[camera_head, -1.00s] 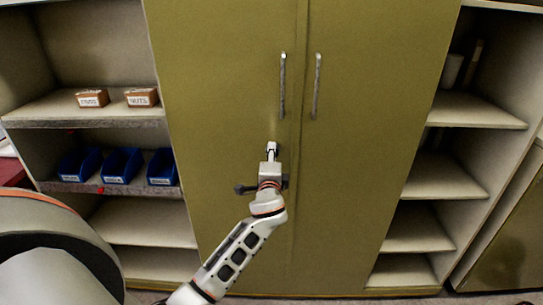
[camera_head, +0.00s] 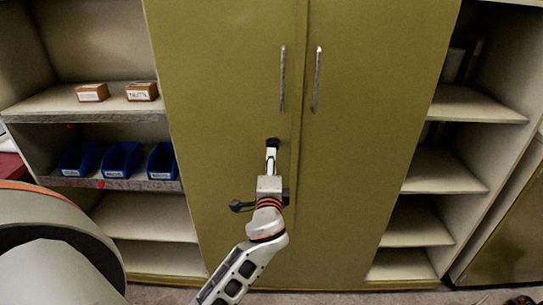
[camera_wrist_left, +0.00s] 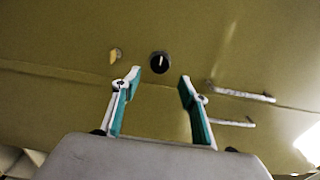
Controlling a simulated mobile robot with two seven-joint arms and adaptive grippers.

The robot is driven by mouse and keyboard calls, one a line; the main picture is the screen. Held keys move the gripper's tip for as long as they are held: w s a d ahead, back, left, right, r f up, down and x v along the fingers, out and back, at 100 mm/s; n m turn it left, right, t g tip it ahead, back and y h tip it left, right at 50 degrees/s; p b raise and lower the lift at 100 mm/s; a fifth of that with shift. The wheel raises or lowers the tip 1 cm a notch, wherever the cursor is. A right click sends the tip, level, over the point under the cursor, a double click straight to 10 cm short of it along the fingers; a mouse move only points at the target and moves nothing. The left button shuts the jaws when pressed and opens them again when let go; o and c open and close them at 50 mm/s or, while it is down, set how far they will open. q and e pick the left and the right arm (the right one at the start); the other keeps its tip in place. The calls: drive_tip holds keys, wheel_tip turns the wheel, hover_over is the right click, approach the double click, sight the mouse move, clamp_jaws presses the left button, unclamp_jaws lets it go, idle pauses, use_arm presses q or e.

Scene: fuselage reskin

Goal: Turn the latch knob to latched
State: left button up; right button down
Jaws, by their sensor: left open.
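The latch knob (camera_head: 271,143) is a small dark round knob on the left olive cabinet door (camera_head: 220,100), below the door handles. In the left wrist view the knob (camera_wrist_left: 160,62) is black with a pale pointer line, nearly upright in that picture. My left gripper (camera_head: 271,158) sits just below the knob in the head view. In the wrist view the gripper (camera_wrist_left: 160,77) has its two teal-lined fingers spread, with the knob just beyond and between the tips. The fingers look clear of the knob, and nothing is between them. My right gripper is not in view.
Two vertical bar handles (camera_head: 283,80) (camera_head: 317,80) stand above the knob beside the door seam. A small tan mark (camera_wrist_left: 115,55) is on the door near the knob. Open shelves on the left hold blue bins (camera_head: 122,160) and small brown boxes (camera_head: 92,92).

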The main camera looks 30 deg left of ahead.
use_arm(q)
drive_tip(key=shift+v, duration=1.7)
